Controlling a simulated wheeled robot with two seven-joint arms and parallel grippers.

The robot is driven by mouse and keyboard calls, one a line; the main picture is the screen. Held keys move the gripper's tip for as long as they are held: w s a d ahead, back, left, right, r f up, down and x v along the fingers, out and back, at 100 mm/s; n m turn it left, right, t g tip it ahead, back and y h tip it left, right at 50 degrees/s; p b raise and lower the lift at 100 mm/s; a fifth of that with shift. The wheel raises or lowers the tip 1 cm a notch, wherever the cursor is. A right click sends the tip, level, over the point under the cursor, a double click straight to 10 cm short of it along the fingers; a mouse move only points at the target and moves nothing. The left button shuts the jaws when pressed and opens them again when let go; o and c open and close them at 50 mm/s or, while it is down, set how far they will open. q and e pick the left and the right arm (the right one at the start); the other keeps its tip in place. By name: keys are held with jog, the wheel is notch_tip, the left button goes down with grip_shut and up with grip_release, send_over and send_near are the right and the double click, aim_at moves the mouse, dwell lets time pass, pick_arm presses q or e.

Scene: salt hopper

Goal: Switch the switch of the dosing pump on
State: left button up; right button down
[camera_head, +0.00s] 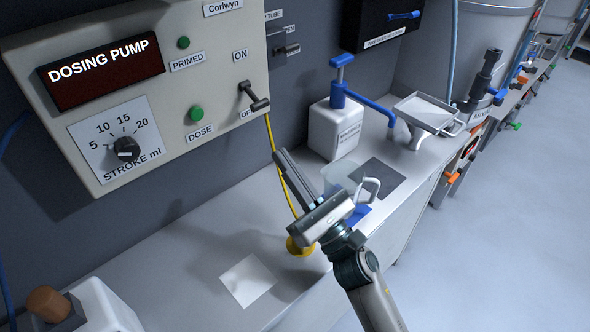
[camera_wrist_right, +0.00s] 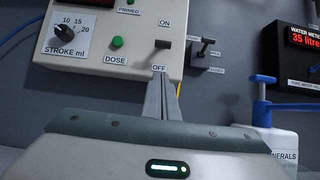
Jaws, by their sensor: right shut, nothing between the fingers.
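The dosing pump (camera_head: 150,60) is a pale wall box with a dark name display and a stroke dial. Its switch (camera_head: 256,98) is a dark lever at the lower right, between the ON label above and the OFF label below. The lever tilts down toward OFF. In the right wrist view the switch (camera_wrist_right: 163,44) shows just above the fingertips. My right gripper (camera_head: 279,153) is shut and empty, below the switch and apart from it in the head view. In the right wrist view the gripper's fingertips (camera_wrist_right: 160,74) overlap the OFF label. My left gripper is not in view.
A yellow hose (camera_head: 276,160) hangs below the pump. A white pump bottle (camera_head: 334,130) and a clear jug (camera_head: 345,180) stand on the counter (camera_head: 195,255). A second lever switch (camera_wrist_right: 205,46) is to the right of the pump. The wall right of it is partly free.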

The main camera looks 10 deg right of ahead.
aim_at(260, 105)
pick_arm(q)
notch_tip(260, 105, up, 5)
jog(key=p, duration=0.4)
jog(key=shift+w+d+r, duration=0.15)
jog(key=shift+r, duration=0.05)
pick_arm(e)
jog(key=w+a+r, duration=0.2)
jog(key=w+r, duration=0.1)
jog(key=r, duration=0.3)
jog(key=shift+w+a+r, duration=0.2)
jog(key=shift+a, duration=0.05)
jog(key=shift+d, duration=0.15)
